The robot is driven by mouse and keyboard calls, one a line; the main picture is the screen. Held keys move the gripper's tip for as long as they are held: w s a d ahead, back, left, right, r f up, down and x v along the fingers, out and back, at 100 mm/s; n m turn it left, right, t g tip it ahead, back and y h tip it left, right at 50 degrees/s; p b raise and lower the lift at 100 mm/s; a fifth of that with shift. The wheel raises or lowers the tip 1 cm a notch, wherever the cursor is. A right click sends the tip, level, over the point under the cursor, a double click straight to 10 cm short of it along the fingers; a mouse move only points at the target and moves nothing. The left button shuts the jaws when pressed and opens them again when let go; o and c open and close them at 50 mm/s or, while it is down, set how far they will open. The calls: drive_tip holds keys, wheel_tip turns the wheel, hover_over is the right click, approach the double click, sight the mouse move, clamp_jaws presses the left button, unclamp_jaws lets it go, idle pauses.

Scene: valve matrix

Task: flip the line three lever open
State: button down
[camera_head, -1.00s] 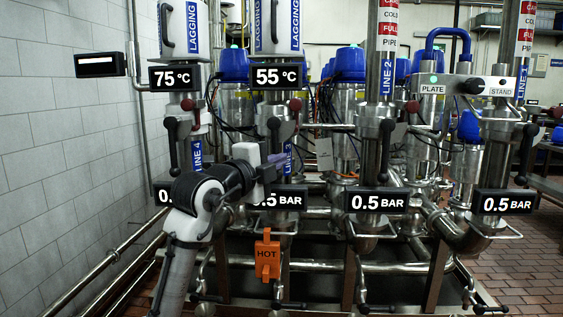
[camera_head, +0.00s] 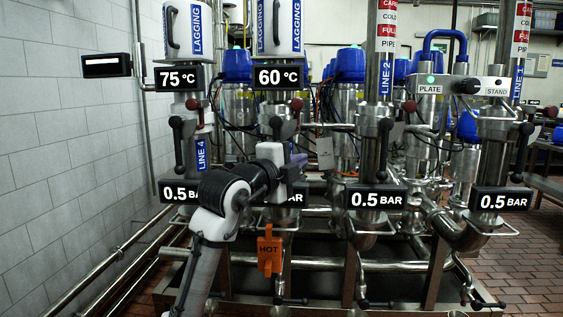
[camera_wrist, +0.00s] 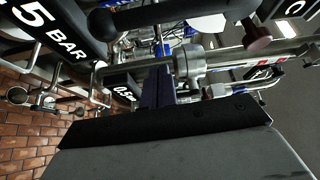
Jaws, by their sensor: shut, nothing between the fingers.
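The line three lever (camera_head: 277,140) is black and hangs upright on the line three pipe, just left of the pipe's centre. Its lower part is partly hidden behind my wrist. My gripper (camera_head: 299,163) is at line three, beside and to the right of the lever's lower end, just above the 0.5 BAR display; contact cannot be told. Its narrow bluish fingers (camera_wrist: 158,88) are together and hold nothing. A black lever with a ball end (camera_wrist: 103,22) crosses the top of the wrist view, apart from the fingers.
A dark red knob (camera_head: 296,104) sits above the lever. An orange HOT tag (camera_head: 270,252) hangs below my wrist. The line 4 lever (camera_head: 178,150) stands to the left and the line 2 lever (camera_head: 384,150) to the right. Pipes cross low in front.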

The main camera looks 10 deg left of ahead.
drive_tip(key=b+v, duration=0.1)
drive_tip(key=v, duration=0.8)
drive_tip(key=shift+s+a+r, duration=0.15)
drive_tip(key=shift+s+a, duration=0.05)
drive_tip(key=shift+a, duration=0.3)
